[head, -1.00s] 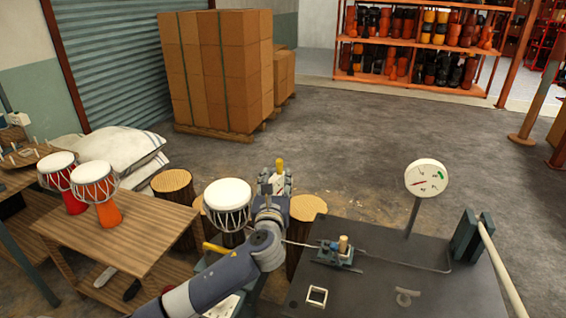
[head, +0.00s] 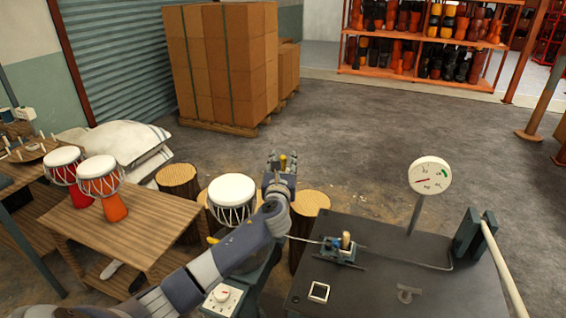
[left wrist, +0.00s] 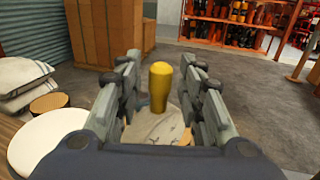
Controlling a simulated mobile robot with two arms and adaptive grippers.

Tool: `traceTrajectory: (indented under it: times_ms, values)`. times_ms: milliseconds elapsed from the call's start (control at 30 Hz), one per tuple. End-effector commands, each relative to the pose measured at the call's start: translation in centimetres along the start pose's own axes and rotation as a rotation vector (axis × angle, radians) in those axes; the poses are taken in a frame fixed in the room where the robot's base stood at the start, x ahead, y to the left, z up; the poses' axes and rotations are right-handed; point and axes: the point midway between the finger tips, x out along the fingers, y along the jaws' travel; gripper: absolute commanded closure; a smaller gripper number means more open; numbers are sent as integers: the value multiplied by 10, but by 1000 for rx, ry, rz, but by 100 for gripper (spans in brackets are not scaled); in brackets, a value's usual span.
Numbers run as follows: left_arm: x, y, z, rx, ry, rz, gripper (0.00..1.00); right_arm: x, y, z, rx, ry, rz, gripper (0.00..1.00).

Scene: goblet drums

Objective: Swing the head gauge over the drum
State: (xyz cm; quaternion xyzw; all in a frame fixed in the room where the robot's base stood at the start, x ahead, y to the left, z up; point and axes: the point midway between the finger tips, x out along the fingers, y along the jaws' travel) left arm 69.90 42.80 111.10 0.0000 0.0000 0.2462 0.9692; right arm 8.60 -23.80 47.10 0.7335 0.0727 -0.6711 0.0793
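The white-headed drum (head: 232,192) stands upright left of my left forearm, and its white head (left wrist: 48,140) shows at the lower left in the left wrist view. A yellow knob (left wrist: 160,87) stands upright between the fingers of my left gripper (left wrist: 160,100), with a gap on both sides. My left gripper (head: 282,164) is open around this knob in the head view, beyond and right of the drum. I cannot tell how the knob joins the gauge, as my gripper and arm hide that area. My right gripper is not in view.
A dark table (head: 380,290) at right carries a round dial (head: 430,175) on a post and a small blue-and-yellow device (head: 341,247). Wooden stumps (head: 178,180) stand around the drum. Two red-orange drums (head: 101,178) stand on a wooden table at left. The floor beyond is open.

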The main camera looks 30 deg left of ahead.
Motion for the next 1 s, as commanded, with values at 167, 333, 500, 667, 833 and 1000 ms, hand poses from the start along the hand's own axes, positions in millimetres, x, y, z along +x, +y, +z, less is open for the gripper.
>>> traceTrajectory:
  times_ms: [167,333,500,667,833,1000]
  values:
    - [0,0,0,0,0,0,100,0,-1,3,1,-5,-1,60]
    - [0,0,0,1,0,-1,100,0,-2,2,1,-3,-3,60]
    - [-1,5,0,3,1,-25,100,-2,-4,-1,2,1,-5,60]
    - [-2,15,0,7,2,-90,100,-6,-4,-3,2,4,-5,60]
    - [-3,30,-1,11,1,-210,100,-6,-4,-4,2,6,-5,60]
    - [-2,44,-5,10,1,-351,100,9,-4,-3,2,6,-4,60]
